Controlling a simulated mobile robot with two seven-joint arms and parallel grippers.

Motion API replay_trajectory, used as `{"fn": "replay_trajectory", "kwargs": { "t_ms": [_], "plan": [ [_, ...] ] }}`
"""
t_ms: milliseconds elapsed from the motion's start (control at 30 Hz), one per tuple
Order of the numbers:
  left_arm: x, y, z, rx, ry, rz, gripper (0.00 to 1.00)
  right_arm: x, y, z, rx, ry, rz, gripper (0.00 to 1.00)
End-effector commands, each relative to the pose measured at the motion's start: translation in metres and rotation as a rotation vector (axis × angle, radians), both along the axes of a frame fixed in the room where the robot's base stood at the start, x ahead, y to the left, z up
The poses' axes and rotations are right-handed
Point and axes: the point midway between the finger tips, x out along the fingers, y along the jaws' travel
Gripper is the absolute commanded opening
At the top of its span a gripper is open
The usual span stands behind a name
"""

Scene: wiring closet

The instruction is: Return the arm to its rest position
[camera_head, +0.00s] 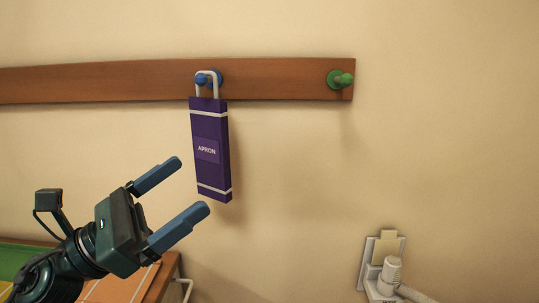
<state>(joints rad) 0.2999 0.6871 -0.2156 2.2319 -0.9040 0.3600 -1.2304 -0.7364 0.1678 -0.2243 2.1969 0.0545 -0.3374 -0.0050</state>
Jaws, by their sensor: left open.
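My left gripper (183,200) comes in from the lower left, its two blue fingers spread apart with nothing between them. Its fingertips are just left of and below a purple tag-like item marked "APRON" (209,150). I cannot tell whether the lower finger touches it, but a gap seems to show. The apron item hangs by its white loop from the blue peg (201,80) on a wooden rail. My right gripper is not in view.
The wooden rail (120,82) runs along the wall, with an empty green peg (341,79) at its right end. A wooden surface (155,285) with green and orange areas is at lower left. A pale fixture (387,270) is at lower right. The wall between is clear.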

Motion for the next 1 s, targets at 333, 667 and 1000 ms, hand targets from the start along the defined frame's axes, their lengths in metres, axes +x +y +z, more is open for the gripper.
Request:
{"fn": "replay_trajectory", "kwargs": {
  "t_ms": [333, 667, 1000],
  "plan": [
    [0.021, 0.043, -0.211, -1.399, 1.484, -0.140, 1.00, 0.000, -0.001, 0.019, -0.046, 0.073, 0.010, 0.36],
    [-0.095, 0.024, -0.368, 2.425, -1.955, -0.031, 1.00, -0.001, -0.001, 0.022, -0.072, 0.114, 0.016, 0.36],
    [-0.121, 0.017, -0.389, 2.349, -1.781, -0.071, 1.00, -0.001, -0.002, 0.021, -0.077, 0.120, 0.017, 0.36]
  ]
}}
